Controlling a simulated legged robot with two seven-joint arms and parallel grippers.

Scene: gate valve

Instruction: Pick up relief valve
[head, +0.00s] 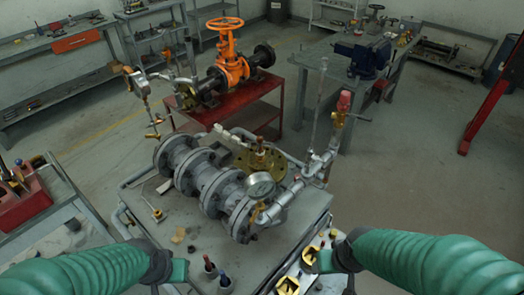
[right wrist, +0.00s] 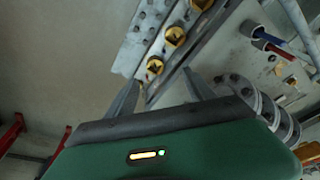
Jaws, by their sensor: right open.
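What looks like the relief valve, a brass body with a red cap (head: 344,103), stands upright on the pipe at the right end of the grey pipe assembly in the head view. My right gripper (right wrist: 162,80) is open and empty in the right wrist view, its two fingers apart near a grey rail with yellow fittings (right wrist: 155,66). In the head view my right gripper (head: 325,262) is at the front right edge of the bench, well in front of and below the red-capped valve. My left gripper (head: 178,271) is at the front left edge; its fingers are hidden.
Behind are an orange gate valve (head: 232,68) on a red table and a blue vise (head: 362,56). Floor is clear at right.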

